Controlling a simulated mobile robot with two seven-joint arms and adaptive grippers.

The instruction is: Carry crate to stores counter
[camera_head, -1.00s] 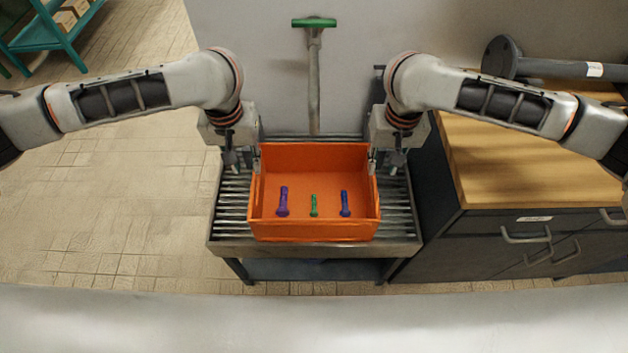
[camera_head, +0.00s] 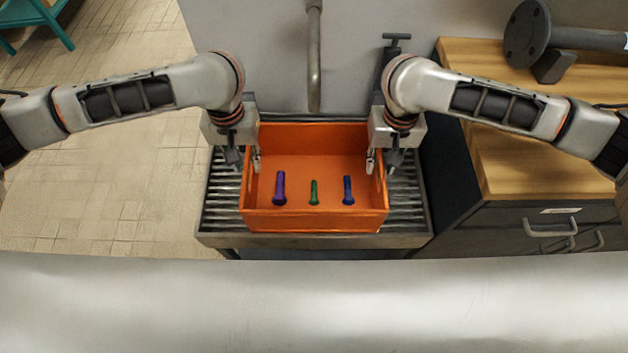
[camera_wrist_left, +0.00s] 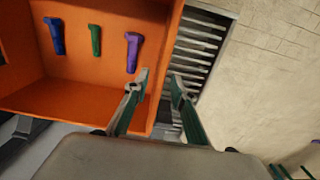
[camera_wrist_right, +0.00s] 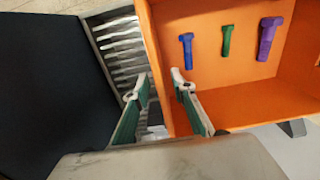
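The orange crate (camera_head: 315,220) sits on the roller stand (camera_head: 415,215) and holds a purple bolt (camera_head: 279,188), a green bolt (camera_head: 314,192) and a blue bolt (camera_head: 348,190). My left gripper (camera_head: 246,160) straddles the crate's left wall, one finger inside and one outside. My right gripper (camera_head: 381,162) straddles the right wall the same way. In the left wrist view, gaps show between the fingers (camera_wrist_left: 160,88) and the wall. In the right wrist view, the fingers (camera_wrist_right: 160,88) also stand apart around the wall. Both look open.
A wood-topped counter (camera_head: 485,120) with dark drawers stands close on the right, with a flanged grey pipe (camera_head: 560,38) on it. A grey wall is behind the stand. Tiled floor (camera_head: 110,190) is free on the left. A teal rack (camera_head: 45,22) is at the far left.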

